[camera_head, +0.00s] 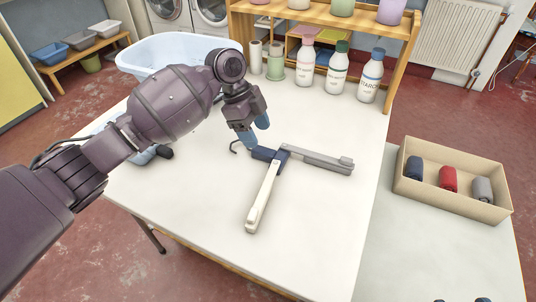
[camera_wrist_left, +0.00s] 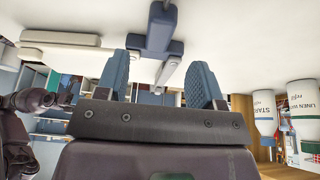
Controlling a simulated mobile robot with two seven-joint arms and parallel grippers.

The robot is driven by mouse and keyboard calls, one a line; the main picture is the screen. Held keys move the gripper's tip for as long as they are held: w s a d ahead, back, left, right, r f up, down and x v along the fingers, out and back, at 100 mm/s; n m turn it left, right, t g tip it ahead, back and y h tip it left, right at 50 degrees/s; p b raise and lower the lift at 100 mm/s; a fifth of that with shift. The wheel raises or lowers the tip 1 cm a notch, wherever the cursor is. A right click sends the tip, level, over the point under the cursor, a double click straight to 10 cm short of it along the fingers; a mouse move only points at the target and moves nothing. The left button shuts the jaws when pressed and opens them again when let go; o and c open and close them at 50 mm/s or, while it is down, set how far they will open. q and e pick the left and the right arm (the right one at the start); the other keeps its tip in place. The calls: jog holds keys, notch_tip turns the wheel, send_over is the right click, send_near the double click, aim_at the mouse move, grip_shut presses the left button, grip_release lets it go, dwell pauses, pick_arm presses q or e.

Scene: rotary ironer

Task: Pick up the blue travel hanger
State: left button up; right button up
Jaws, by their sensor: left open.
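The travel hanger lies on the white table, with a blue hub (camera_head: 268,154), a dark hook, one white arm (camera_head: 262,200) and one grey arm (camera_head: 320,160). Its arms spread apart, the white one toward me and the grey one to the right. My left gripper (camera_head: 255,130) is open and empty, close to the hub; I cannot tell the exact gap. In the left wrist view the hub (camera_wrist_left: 163,32) shows beyond and between the two blue fingers. Only small dark tips at the bottom edge of the head view may belong to my right gripper.
The white table (camera_head: 200,210) is clear around the hanger. Several bottles (camera_head: 337,70) stand at the back by a wooden shelf (camera_head: 240,22). A pale blue tub (camera_head: 165,48) is at the back left. A tan box (camera_head: 450,205) with rolled cloths is at the right.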

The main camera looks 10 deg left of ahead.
aim_at(264, 149)
pick_arm(q)
jog(key=shift+x, duration=2.8)
jog(key=shift+a, duration=0.1)
jog(key=c, duration=1.1)
notch_tip(264, 149, up, 10)
notch_tip(264, 149, down, 7)
jog(key=shift+r, duration=0.1)
jog(key=shift+f, duration=1.35)
jog(key=shift+f, duration=0.2)
